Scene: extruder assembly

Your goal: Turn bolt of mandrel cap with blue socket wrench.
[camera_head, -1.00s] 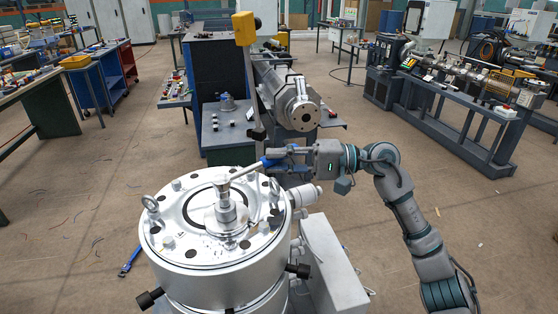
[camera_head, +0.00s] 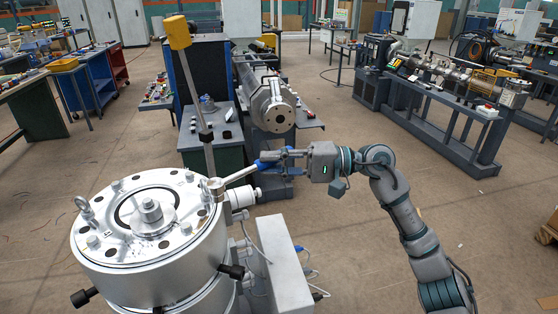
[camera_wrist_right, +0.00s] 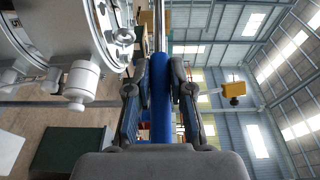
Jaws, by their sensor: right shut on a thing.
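The silver mandrel cap (camera_head: 110,241) tops a metal cylinder at lower left in the head view, with a raised centre bolt (camera_head: 149,208) and several bolts around its rim. My right gripper (camera_head: 266,158) is shut on the blue handle of the socket wrench (camera_head: 240,174), to the right of the cap. The blue handle (camera_wrist_right: 161,100) stands between the fingers (camera_wrist_right: 160,75) in the wrist view. The wrench's silver head is at the cap's right rim, away from the centre bolt. I cannot tell whether it touches the rim. My left gripper is not in view.
A post with a yellow box (camera_head: 177,32) rises just behind the wrench head. A grey machine barrel (camera_head: 271,107) stands behind the gripper. A grey box with cables (camera_head: 276,265) stands right of the cylinder. Open floor (camera_head: 350,240) lies around my right arm.

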